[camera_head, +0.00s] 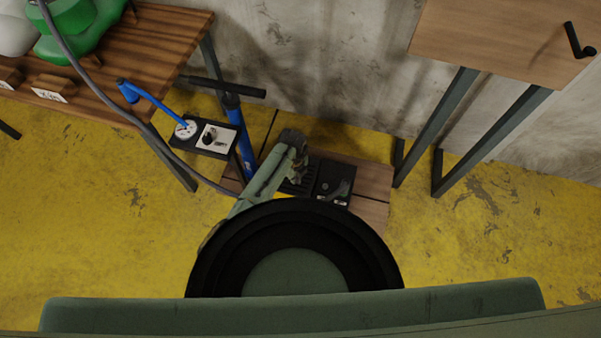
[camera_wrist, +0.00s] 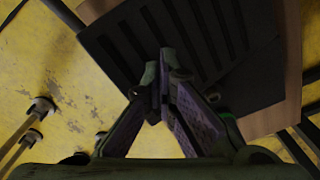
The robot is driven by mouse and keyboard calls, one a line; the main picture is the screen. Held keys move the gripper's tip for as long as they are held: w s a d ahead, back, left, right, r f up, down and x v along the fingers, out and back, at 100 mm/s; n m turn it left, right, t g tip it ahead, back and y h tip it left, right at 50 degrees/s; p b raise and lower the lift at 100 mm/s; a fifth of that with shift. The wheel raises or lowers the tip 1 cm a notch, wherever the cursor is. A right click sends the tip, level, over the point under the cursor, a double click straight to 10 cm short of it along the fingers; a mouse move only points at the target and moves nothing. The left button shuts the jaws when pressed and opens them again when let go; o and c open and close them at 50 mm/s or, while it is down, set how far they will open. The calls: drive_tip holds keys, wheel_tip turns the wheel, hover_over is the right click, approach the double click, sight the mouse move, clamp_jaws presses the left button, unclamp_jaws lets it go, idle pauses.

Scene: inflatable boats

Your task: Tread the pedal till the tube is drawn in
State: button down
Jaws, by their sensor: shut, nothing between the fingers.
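A black ribbed pedal (camera_wrist: 215,35) fills the upper part of the wrist view. In the head view a piece of it (camera_head: 297,186) shows beside my arm, partly hidden. My gripper (camera_wrist: 163,62) is shut and empty, its fingertips over the pedal's near edge. From the head view my gripper (camera_head: 295,150) points down at the pedal; whether it touches cannot be told. A grey hose (camera_head: 105,92) runs from the top left down toward the floor unit and passes behind my arm. Its end is hidden, and I cannot tell whether this is the tube.
The pedal sits on a wooden board (camera_head: 372,186) on the yellow floor. A blue pump (camera_head: 240,135) with a black handle stands left of it, near a round gauge (camera_head: 185,129). A wooden table (camera_head: 150,45) is at left, another (camera_head: 490,45) at right. A concrete wall stands behind.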

wheel_tip(320, 180, down, 7)
drive_tip(key=b, duration=0.4)
drive_tip(key=shift+f+b, duration=0.15)
drive_tip(key=shift+b, duration=0.15)
wheel_tip(320, 180, up, 9)
drive_tip(key=p, duration=0.9)
drive_tip(key=shift+f, duration=0.1)
wheel_tip(320, 180, down, 9)
drive_tip(key=b, duration=0.6)
drive_tip(key=shift+b, duration=0.35)
wheel_tip(320, 180, up, 7)
drive_tip(key=p, duration=0.7)
drive_tip(key=shift+r+p, duration=0.2)
drive_tip(key=shift+p, duration=0.1)
drive_tip(key=shift+r+b, duration=0.2)
drive_tip(key=shift+b, duration=0.25)
drive_tip(key=shift+r, duration=0.6)
